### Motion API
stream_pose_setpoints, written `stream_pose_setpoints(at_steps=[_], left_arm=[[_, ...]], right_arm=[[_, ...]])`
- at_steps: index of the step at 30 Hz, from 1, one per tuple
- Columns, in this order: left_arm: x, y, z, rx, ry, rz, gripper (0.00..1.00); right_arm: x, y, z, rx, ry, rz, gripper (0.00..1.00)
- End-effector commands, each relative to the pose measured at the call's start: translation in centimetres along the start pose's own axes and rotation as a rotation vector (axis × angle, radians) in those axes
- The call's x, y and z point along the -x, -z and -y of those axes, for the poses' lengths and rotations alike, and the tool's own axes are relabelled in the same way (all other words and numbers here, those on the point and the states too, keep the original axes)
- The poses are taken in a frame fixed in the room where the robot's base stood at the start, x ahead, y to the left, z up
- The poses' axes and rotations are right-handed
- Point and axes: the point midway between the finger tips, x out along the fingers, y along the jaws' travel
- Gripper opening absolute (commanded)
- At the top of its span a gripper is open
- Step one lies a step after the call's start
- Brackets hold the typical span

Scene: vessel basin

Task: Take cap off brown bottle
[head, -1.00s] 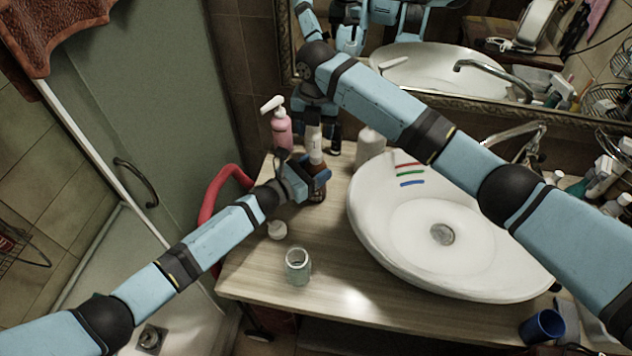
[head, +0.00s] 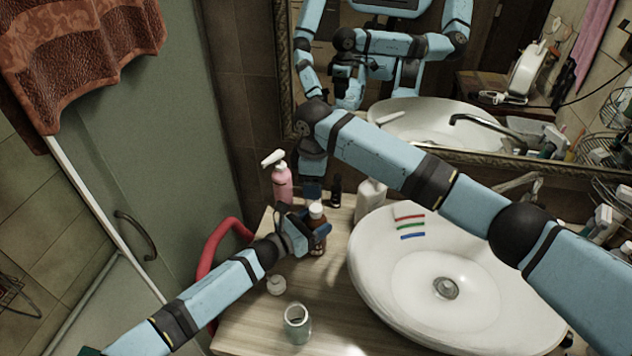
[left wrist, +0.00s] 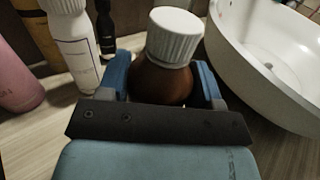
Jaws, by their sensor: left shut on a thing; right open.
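The brown bottle (head: 319,239) stands upright on the wooden counter, left of the basin. Its white ribbed cap (left wrist: 174,36) is on its neck and shows small in the head view (head: 317,210). My left gripper (head: 313,236) is shut around the bottle's body, below the cap; the blue fingers show on both sides in the left wrist view (left wrist: 164,80). My right gripper (head: 313,189) is open, just behind and above the cap in the head view. Its fingers are small and partly unclear there. It does not show in the left wrist view.
A pink pump bottle (head: 282,185), a white bottle (left wrist: 74,48) and a dark bottle (head: 336,192) stand behind. A larger white bottle (head: 369,200) stands near the basin (head: 385,290). A glass jar (head: 297,324) and a small white object (head: 276,285) are on the front counter.

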Motion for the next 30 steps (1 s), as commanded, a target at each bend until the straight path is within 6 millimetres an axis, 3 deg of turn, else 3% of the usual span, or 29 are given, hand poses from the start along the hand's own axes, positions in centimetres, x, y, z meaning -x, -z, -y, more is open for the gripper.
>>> stream_pose_setpoints(at_steps=[21,30], left_arm=[[0.01,0.02,0.01,0.000,0.000,0.000,0.00],[0.01,0.02,0.01,0.000,0.000,0.000,0.00]], right_arm=[[-0.09,-0.23,-0.07,-1.569,0.001,0.005,0.54],[-0.16,-0.36,-0.10,-1.972,0.001,0.008,0.54]])
